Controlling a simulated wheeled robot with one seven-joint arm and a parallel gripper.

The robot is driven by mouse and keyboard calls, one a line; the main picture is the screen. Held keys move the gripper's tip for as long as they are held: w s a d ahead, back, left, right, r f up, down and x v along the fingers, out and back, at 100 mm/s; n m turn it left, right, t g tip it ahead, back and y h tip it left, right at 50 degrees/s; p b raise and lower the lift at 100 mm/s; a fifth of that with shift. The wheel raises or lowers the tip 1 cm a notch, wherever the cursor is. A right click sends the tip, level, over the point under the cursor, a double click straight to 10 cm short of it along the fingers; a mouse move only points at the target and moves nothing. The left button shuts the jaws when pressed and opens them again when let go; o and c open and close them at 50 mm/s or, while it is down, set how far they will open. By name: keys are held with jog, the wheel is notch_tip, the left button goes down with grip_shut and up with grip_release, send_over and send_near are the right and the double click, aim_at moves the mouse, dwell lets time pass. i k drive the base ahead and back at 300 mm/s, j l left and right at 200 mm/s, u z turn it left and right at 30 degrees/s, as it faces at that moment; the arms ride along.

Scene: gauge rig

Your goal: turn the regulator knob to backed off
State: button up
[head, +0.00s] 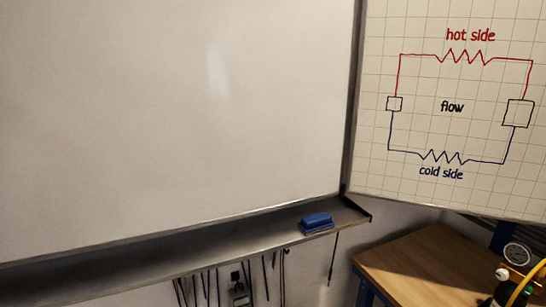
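Part of the gauge rig shows at the lower right corner of the head view. A round white-faced gauge (517,253) stands over the wooden bench top (425,258). Below the gauge is a small rounded fitting (502,275), and a yellow hose (532,279) runs beside it. I cannot tell whether any of these small parts is the regulator knob or how it is set. The rest of the rig is cut off by the frame edge. My gripper is not in view.
A large whiteboard (180,110) fills the left, with a ledge (170,256) bearing a blue eraser (316,223). A gridded chart (452,130) with a flow drawing is at the right.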

aim_at(503, 275)
jog(key=z, duration=1.6)
